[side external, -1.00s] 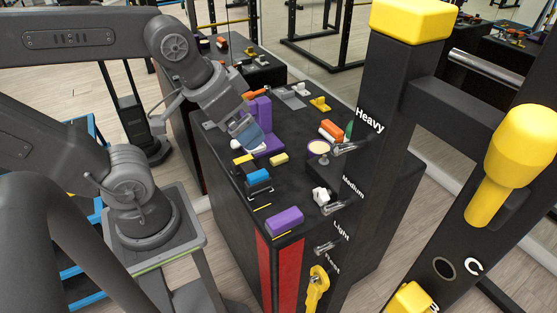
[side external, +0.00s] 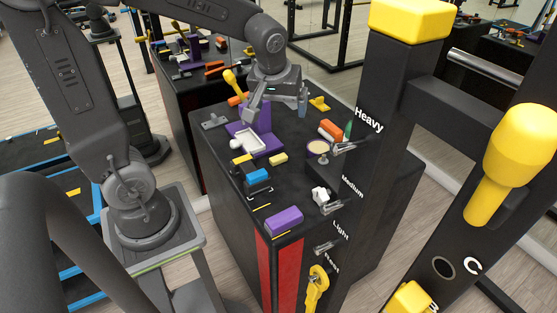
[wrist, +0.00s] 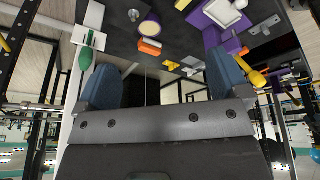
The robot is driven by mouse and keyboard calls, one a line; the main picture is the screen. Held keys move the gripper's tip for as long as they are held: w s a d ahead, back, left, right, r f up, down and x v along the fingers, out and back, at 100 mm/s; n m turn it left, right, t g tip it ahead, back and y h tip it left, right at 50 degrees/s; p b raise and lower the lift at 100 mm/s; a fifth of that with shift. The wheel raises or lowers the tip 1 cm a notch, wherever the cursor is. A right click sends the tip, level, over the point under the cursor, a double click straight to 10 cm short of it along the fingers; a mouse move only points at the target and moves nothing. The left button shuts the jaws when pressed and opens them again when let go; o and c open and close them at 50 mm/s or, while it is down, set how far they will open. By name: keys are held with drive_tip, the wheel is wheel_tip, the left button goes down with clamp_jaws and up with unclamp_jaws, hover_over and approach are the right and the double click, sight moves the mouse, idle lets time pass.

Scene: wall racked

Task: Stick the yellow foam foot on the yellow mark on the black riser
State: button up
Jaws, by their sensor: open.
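Two small yellow pieces lie on the black bench top in the side view: a block (side external: 279,159) and a flatter piece (side external: 242,159). I cannot tell which is the foam foot. A small black stand (side external: 259,189) under a blue block (side external: 258,176) may be the riser; no yellow mark on it can be made out. My gripper (side external: 277,108) is above the far part of the bench, beyond these pieces. In the wrist view, its blue fingers are wide apart with nothing between them (wrist: 161,85).
A purple stand (side external: 262,118) and white tray (side external: 247,140) are close below my gripper. An orange block (side external: 331,130), a round cup (side external: 318,148) and a yellow bracket (side external: 319,103) lie to the right. A purple block (side external: 285,220) is near the front. A rack post (side external: 385,110) rises at right.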

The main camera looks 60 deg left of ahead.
drive_tip(key=w+a+f+n+g+y, duration=0.1)
drive_tip(key=w+a+f+n, duration=0.25)
drive_tip(key=f, duration=0.25)
drive_tip(key=w+a+f+n+g, duration=0.1)
drive_tip(key=w+a+f+n, duration=0.2)
drive_tip(key=w+a+f, duration=0.15)
drive_tip(key=n+g, duration=0.1)
drive_tip(key=n, duration=0.1)
approach(278, 157)
drive_tip(key=x, duration=0.3)
drive_tip(key=shift+d+n, duration=0.15)
drive_tip(key=shift+n, duration=0.1)
drive_tip(key=shift+x, duration=3.15)
drive_tip(key=c, duration=1)
